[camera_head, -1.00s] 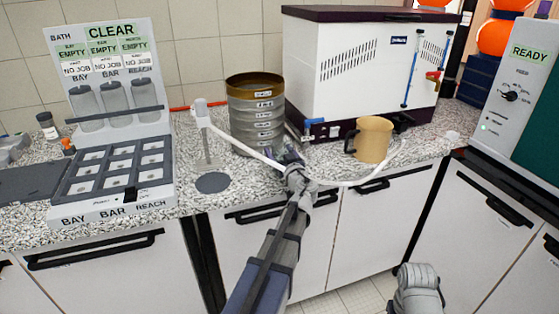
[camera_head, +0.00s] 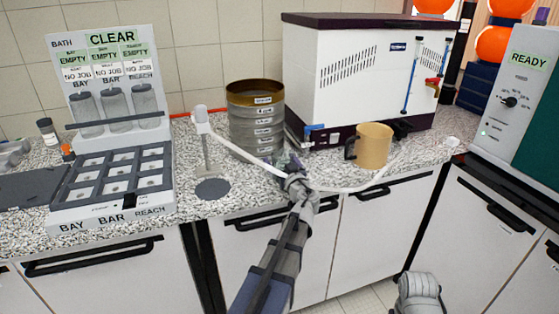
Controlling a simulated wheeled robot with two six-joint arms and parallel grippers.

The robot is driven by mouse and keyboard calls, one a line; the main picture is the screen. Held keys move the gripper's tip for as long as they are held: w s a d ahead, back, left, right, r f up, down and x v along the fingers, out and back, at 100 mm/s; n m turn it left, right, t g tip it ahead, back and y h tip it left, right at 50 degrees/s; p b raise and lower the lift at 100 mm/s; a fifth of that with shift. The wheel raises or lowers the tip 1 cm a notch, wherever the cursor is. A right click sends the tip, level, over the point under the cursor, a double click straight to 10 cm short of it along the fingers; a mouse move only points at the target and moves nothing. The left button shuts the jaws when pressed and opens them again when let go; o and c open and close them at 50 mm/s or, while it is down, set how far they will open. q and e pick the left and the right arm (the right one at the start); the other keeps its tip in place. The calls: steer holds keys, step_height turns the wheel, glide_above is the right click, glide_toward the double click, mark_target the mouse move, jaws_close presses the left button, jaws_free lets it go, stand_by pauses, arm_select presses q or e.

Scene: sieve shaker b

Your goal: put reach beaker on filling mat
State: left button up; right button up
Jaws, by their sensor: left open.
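Three grey cylindrical beakers stand in the rack at the left; the one under the REACH label, the reach beaker (camera_head: 144,99), is at the rack's right end behind a dark bar. The filling mat (camera_head: 212,189) looks like the dark round disc on the speckled counter, bare, below a white spout on a stem. My left gripper (camera_head: 285,161) is over the counter in front of the sieve stack, right of the mat and well apart from the reach beaker. It is open; its fingertips are small and hard to make out.
A sieve stack (camera_head: 255,118) stands behind my left gripper. A tan mug (camera_head: 374,146) stands to its right, before the white bath (camera_head: 355,70). A white hose (camera_head: 345,189) loops along the counter's front edge. A grid tray (camera_head: 112,181) lies before the rack.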

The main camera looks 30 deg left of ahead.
mark_target(288, 161)
arm_select(q)
steer(key=v, duration=0.6)
steer(key=shift+s+d+r, duration=0.25)
steer(key=shift+d, duration=0.1)
steer(key=s+d+r+p, duration=0.1)
steer(key=d+r+p, duration=0.1)
steer(key=r+p, duration=0.1)
steer(key=shift+s+d+p, duration=0.25)
steer(key=shift+s+p, duration=0.05)
steer(key=shift+s, duration=0.1)
steer(key=shift+f, duration=0.1)
steer(key=shift+x, duration=1.1)
steer(key=shift+f+b+x, duration=0.2)
steer(key=shift+b+x, duration=0.05)
steer(key=shift+x, duration=1.2)
steer(key=shift+f+b+x, duration=0.15)
steer(key=shift+b+x, duration=0.05)
steer(key=shift+x, duration=1.25)
steer(key=shift+s+a, duration=0.1)
steer(key=shift+s, duration=0.1)
steer(key=shift+c, duration=0.2)
steer(key=c, duration=1.4)
steer(key=shift+o, duration=0.2)
